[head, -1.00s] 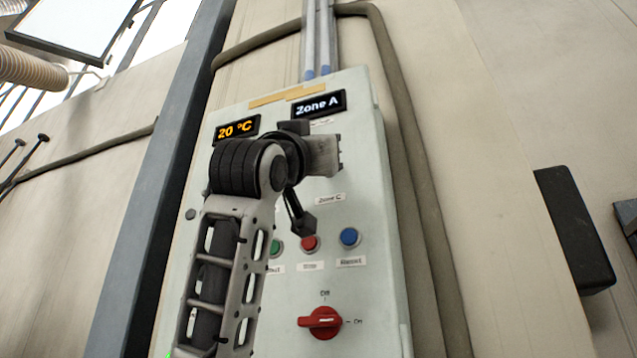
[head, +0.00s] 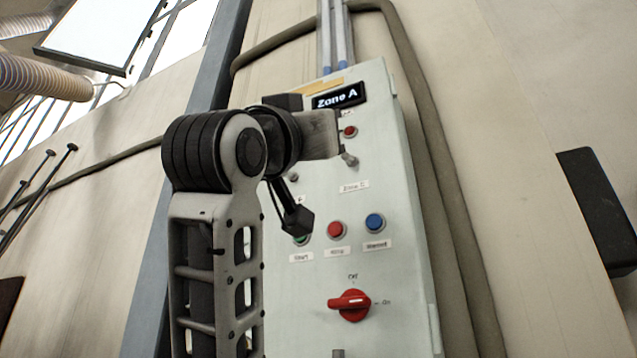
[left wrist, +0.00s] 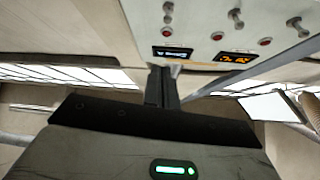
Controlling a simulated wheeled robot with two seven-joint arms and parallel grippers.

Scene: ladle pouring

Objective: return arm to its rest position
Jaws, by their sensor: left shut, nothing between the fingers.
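My left arm rises from the bottom of the head view and bends at a dark ribbed joint in front of the panel's left part. In the left wrist view, my left gripper (left wrist: 163,75) points towards the panel with its dark fingers together and nothing between them. I cannot clearly make out the fingertips in the head view. The pale control panel (head: 400,265) stands behind the arm. My right gripper is in neither view.
The panel carries a "Zone A" display (head: 338,96), a red button (head: 336,230), a blue button (head: 375,222) and a red rotary switch (head: 350,304). An orange display (left wrist: 235,57) shows in the wrist view. A black box (head: 597,210) is at the right.

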